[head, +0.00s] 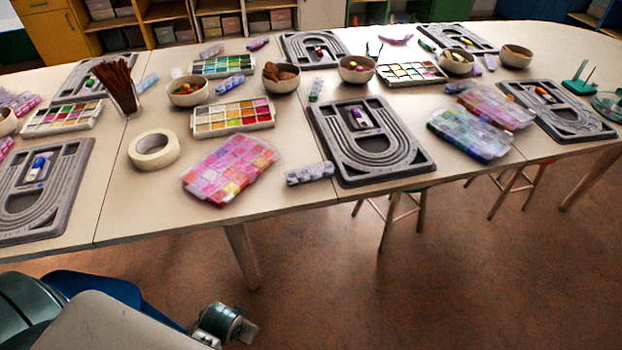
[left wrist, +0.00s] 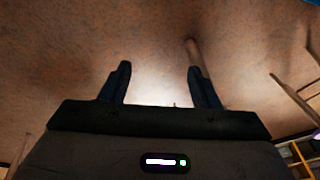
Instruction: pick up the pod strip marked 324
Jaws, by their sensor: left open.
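Several small pod strips lie on the table, and I cannot read the marking on any of them, so I cannot tell which is 324. A greyish strip (head: 310,173) lies at the front edge, between the pink bead case and the middle bead board. A blue strip (head: 230,84) lies behind the colour tray, and a pale one (head: 147,82) lies by the brush cup. My left gripper (left wrist: 160,69) is open and empty over the floor in the left wrist view, away from the table. My right gripper is not in view.
The middle bead board (head: 420,160) and the pink bead case (head: 218,190) flank the greyish strip. A tape roll (head: 138,161) and bowls (head: 188,100) stand further left. Stools (head: 391,222) are under the table. The floor in front is clear.

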